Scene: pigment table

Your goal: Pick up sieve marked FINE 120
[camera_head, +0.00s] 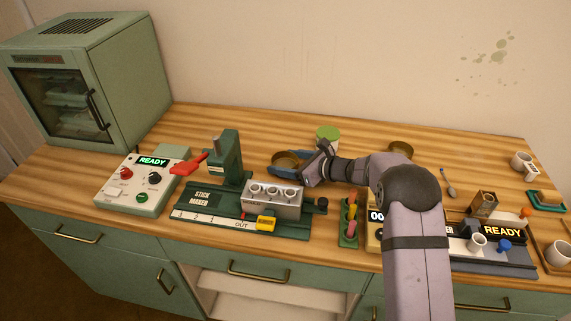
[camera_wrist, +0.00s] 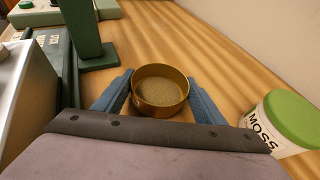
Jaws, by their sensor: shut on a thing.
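A round brass sieve (camera_wrist: 160,92) with a fine mesh is between the two blue fingers of my gripper (camera_wrist: 161,98) in the wrist view. My gripper is shut on its sides. In the head view the same sieve (camera_head: 287,158) is behind the stick maker, partly covered by my gripper (camera_head: 290,164). No marking on it is legible, and I cannot tell whether it touches the table. Another brass, round, sieve-like thing (camera_head: 401,148) stands behind my arm, also with no readable mark.
A green-lidded jar marked MOSS (camera_wrist: 285,120) stands close on the right in the wrist view. The stick maker (camera_head: 225,165) with its metal mould (camera_head: 272,202) is in front of the sieve. A control box (camera_head: 140,184) reads READY. Bare wood lies behind the sieve.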

